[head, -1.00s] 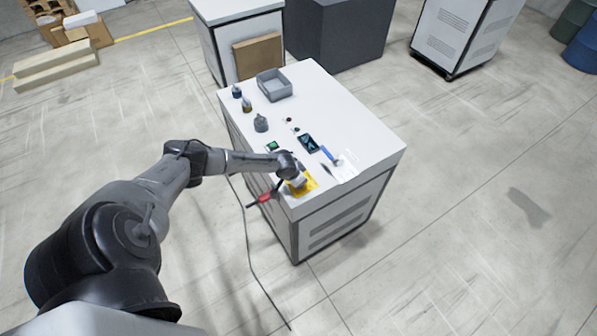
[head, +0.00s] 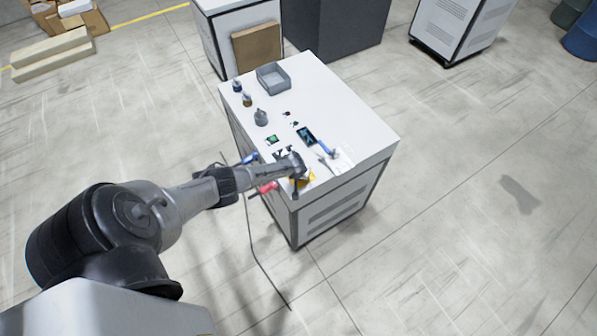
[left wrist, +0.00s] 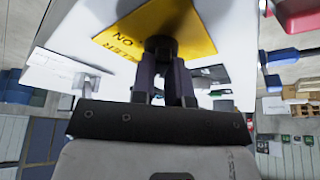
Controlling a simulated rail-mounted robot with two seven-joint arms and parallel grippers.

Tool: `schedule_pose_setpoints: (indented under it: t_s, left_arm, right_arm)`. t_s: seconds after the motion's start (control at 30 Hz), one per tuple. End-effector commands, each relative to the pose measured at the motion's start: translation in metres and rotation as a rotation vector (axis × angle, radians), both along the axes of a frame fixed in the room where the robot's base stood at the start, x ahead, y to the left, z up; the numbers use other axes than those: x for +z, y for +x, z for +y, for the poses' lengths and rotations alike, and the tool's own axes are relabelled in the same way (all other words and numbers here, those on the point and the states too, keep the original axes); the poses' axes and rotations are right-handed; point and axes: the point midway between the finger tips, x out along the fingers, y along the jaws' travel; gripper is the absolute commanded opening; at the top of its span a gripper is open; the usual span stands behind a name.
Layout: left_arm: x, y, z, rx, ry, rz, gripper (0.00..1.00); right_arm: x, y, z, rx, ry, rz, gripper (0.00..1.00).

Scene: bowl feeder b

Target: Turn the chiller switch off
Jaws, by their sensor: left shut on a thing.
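The chiller switch is a black knob (left wrist: 160,44) on a yellow plate (left wrist: 115,40) with black lettering. In the head view the yellow plate (head: 308,177) is at the near corner of the white cabinet top, partly covered by my gripper. My left gripper (left wrist: 168,70) is shut on the black knob, its two dark fingers close together at it. In the head view my left gripper (head: 296,184) hides the knob, so the knob's angle is hard to tell. My right gripper is not in view.
A red handle (head: 267,187) and a blue handle (head: 248,159) stick out from the cabinet's left side, close to my arm. A dark display (head: 306,135), a blue-handled tool (head: 327,149), small bottles and a grey bin (head: 273,78) occupy the cabinet top (head: 345,115).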

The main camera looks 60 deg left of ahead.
Motion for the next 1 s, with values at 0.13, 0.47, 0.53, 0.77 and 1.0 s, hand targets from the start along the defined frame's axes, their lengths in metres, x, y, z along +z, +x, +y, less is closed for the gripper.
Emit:
schedule_pose_setpoints:
  t_s: [0.13,0.47,0.53,0.77,1.0]
  left_arm:
    - [-0.0019,-0.0014,0.0001,0.024,0.0,0.003,0.0]
    - [-0.0021,-0.0013,0.0007,0.032,0.001,0.002,0.0]
    - [-0.0021,-0.0014,0.0007,0.032,0.001,0.001,0.0]
    - [-0.0023,-0.0012,0.0006,0.032,0.001,0.001,0.31]
    - [-0.0026,0.0,-0.0009,0.029,-0.002,-0.002,0.4]
  right_arm:
    - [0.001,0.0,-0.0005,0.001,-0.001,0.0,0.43]
    - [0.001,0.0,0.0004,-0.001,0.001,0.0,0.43]
    - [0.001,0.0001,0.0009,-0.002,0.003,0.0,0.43]
    - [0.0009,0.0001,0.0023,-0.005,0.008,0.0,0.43]
    - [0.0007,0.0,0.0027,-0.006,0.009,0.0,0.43]
